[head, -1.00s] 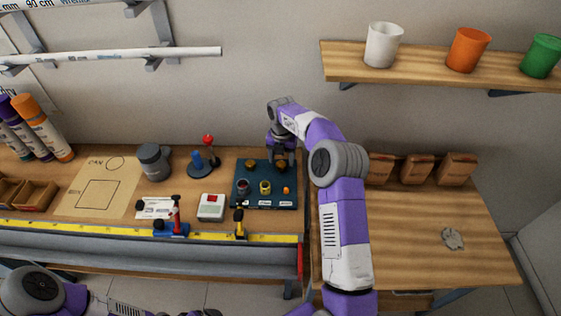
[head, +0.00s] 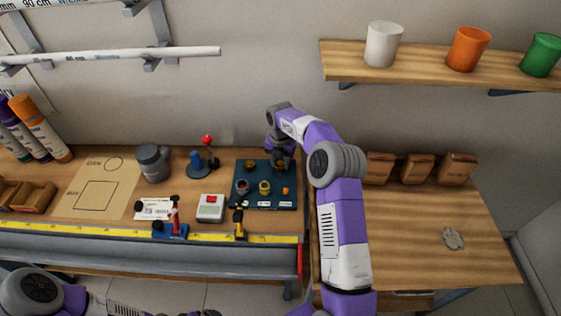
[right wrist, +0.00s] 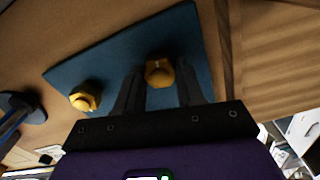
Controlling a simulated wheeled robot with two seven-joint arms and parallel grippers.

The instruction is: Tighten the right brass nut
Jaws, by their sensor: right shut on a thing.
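Two brass nuts sit at the back of the dark blue mat (head: 264,202) on the bench. The right brass nut (right wrist: 159,71) lies between the fingers of my right gripper (right wrist: 160,84) in the right wrist view. My right gripper (head: 280,158) points down over the mat's back right and is shut on that nut. In the head view the fingers partly hide it. The left brass nut (head: 249,165) stands free beside it and also shows in the right wrist view (right wrist: 85,96). The fingertips of my left gripper are not in view.
At the mat's front are a dark ring-like part (head: 242,186), a yellow fitting (head: 265,187) and a small orange piece (head: 286,190).

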